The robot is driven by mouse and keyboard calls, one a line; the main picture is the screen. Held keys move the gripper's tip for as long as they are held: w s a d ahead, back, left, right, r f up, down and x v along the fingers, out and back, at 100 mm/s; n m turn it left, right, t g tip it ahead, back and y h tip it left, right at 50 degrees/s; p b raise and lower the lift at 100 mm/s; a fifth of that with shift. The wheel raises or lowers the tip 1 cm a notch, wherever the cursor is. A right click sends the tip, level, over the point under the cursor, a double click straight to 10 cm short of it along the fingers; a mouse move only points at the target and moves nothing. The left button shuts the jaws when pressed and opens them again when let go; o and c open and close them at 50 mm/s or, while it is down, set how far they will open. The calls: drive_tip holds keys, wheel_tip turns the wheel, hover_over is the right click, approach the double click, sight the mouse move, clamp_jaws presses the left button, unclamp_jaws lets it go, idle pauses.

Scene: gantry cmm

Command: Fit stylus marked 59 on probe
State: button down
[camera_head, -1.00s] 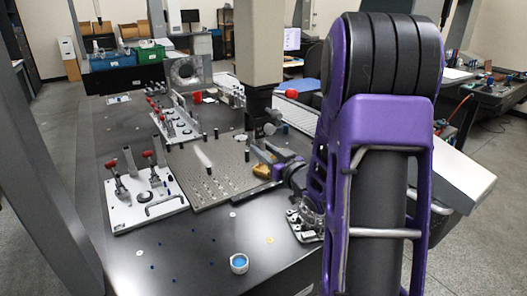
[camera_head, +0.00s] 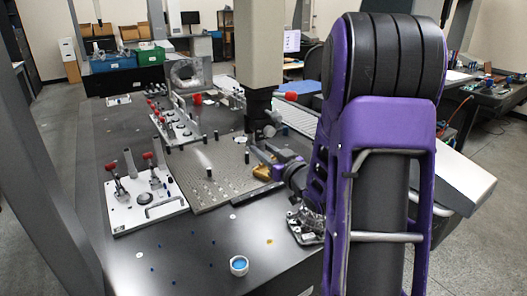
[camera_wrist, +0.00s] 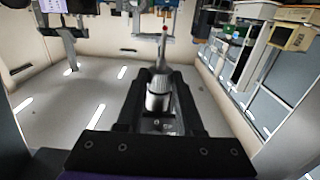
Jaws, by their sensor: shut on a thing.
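The probe (camera_head: 262,128) hangs dark at the lower end of the pale gantry column, above the perforated plate. My gripper (camera_head: 262,158) is just below and beside it in the head view, reaching in from the right. In the wrist view my gripper (camera_wrist: 159,88) is shut on a stylus (camera_wrist: 157,97). The stylus has a silver body and a thin stem with a small red ball tip (camera_wrist: 165,28), pointing up in the picture. I cannot read any number on it. The head view does not show the stylus clearly, nor whether it touches the probe.
A perforated plate (camera_head: 225,187) with several black pegs lies under the probe. A white fixture plate (camera_head: 125,214) with red-handled clamps is to its left, more clamps (camera_head: 172,124) behind. A small cup with blue contents (camera_head: 239,265) stands near the front edge. The front tabletop is mostly clear.

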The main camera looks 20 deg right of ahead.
idle(0.3)
drive_tip(key=shift+c, duration=2.3)
unclamp_jaws()
